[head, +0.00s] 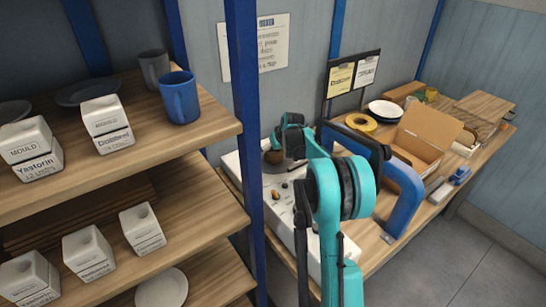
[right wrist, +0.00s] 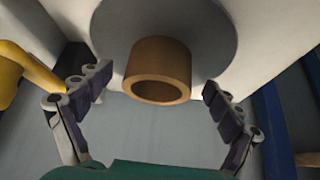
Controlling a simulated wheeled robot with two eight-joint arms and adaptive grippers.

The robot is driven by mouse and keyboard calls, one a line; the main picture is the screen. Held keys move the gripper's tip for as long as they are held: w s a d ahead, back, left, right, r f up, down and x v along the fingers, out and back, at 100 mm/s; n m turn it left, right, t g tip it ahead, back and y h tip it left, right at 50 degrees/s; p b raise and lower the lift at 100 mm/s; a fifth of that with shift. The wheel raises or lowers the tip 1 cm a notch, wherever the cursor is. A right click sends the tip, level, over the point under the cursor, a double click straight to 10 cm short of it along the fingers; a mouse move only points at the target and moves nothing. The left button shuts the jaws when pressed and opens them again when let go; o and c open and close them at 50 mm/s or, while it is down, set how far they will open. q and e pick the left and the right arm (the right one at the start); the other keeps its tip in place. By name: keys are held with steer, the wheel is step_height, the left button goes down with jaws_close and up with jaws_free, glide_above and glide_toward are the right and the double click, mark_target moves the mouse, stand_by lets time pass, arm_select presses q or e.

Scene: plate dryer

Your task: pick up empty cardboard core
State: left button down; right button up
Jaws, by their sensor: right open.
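The empty cardboard core (right wrist: 158,70) is a short brown ring in the right wrist view, set against a round grey disc (right wrist: 205,25). In the head view a small brown piece of it seems to show (head: 272,157) at the white machine (head: 268,208), partly hidden by my arm. My right gripper (right wrist: 157,86) is open, with one finger on each side of the core and a gap to both. In the head view my right gripper (head: 287,138) is small and partly hidden at the machine. My left gripper is not in view.
A blue curved frame (head: 400,195), an open cardboard box (head: 420,140) and a yellow tape roll (head: 360,122) are on the bench at right.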

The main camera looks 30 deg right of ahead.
steer(key=shift+x, duration=1)
steer(key=shift+s+r, duration=0.1)
steer(key=shift+c, duration=0.4)
steer(key=c, duration=1.1)
steer(key=shift+o, duration=0.2)
